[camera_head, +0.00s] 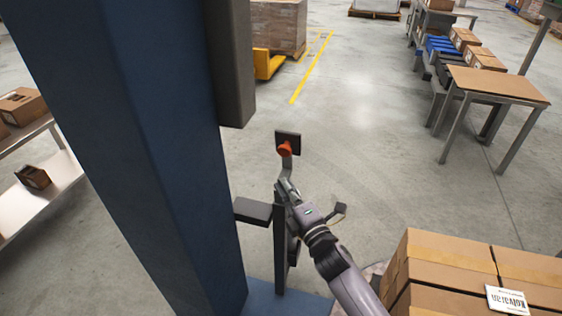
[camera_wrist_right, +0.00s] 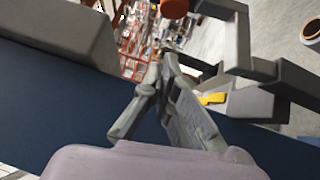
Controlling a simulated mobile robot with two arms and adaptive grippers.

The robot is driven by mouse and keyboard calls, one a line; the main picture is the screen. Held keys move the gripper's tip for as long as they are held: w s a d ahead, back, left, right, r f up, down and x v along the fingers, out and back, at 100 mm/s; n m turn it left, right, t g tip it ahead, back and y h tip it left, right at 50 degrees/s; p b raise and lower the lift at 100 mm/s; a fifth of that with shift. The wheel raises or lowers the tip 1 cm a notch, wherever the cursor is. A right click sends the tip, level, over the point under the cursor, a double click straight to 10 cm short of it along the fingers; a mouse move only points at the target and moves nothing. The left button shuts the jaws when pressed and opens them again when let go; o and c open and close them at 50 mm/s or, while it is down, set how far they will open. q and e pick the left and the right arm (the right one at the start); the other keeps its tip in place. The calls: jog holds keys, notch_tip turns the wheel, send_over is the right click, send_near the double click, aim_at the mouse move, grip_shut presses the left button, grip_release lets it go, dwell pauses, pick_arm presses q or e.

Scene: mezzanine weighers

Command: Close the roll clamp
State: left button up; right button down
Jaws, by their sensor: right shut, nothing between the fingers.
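The roll clamp stands at a blue column (camera_head: 140,130), which fills the left of the head view. A dark grey plate (camera_head: 281,255) and short arm (camera_head: 253,211) sit beside the column. An orange-red round knob (camera_head: 285,149) is in front of a small dark plate, just above my right gripper (camera_head: 286,182). The knob also shows at the top of the right wrist view (camera_wrist_right: 174,8), beyond the fingertips. The right gripper (camera_wrist_right: 160,58) is shut and empty. I cannot tell whether it touches the knob or clamp. The left gripper is out of view.
Stacked cartons (camera_head: 440,265) stand close at the lower right. A wooden-topped table (camera_head: 498,84) and a bench with boxes are farther right. The concrete floor ahead is clear, with a yellow line.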

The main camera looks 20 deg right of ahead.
jog(key=w, duration=0.5)
jog(key=w+d+r, duration=0.1)
jog(key=w, duration=0.2)
jog(key=shift+w+p, duration=0.15)
jog(key=shift+p, duration=0.25)
jog(key=shift+w+d, duration=0.2)
jog(key=shift+w, duration=0.05)
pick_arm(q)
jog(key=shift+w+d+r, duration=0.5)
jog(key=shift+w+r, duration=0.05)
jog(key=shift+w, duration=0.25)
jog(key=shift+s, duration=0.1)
